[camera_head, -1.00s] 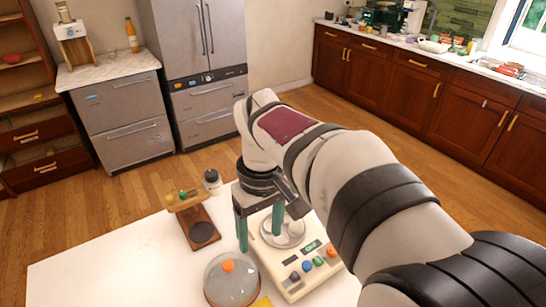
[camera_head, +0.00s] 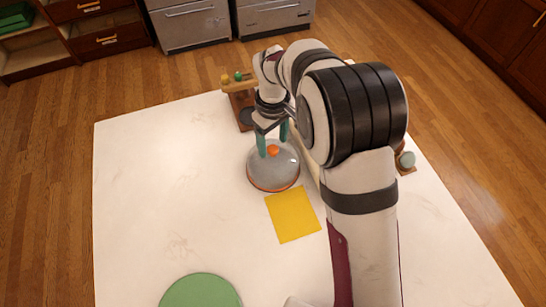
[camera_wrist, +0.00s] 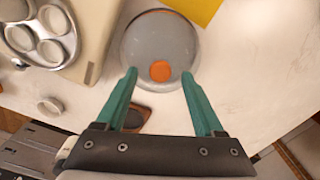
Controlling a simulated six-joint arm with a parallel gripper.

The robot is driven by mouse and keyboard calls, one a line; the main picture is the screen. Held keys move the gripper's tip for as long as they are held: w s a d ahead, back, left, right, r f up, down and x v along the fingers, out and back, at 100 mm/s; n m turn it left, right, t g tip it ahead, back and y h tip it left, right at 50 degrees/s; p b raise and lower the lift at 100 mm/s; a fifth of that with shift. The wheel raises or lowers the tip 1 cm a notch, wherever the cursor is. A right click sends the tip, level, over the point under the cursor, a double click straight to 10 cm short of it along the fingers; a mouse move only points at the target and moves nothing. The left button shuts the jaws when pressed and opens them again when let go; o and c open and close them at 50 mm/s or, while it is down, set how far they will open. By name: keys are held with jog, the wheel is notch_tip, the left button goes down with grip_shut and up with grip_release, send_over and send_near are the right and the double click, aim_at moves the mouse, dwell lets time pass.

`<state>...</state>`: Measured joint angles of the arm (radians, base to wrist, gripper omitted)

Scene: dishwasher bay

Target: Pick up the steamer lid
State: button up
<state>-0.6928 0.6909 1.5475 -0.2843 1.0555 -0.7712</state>
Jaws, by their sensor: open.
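The steamer lid (camera_head: 273,174) is a clear grey dome with an orange rim and an orange knob (camera_head: 272,151). It lies on the white table, knob up. My gripper (camera_head: 272,143) is open and empty above the lid, its green fingers pointing down. In the wrist view, the lid (camera_wrist: 157,38) is beyond the fingertips of my gripper (camera_wrist: 160,75). The knob (camera_wrist: 160,71) appears between the two fingertips. I cannot tell how far above the knob they are.
A yellow cloth (camera_head: 293,213) lies just in front of the lid. A cream appliance (camera_wrist: 92,40) with a metal cup tray (camera_wrist: 37,32) stands beside the lid. A wooden stand (camera_head: 240,97) is behind. A green disc (camera_head: 200,292) lies at the front. The table's left side is clear.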

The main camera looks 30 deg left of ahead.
jog(key=shift+f, duration=0.8)
jog(key=shift+r, duration=0.1)
grip_shut()
dwell(0.7)
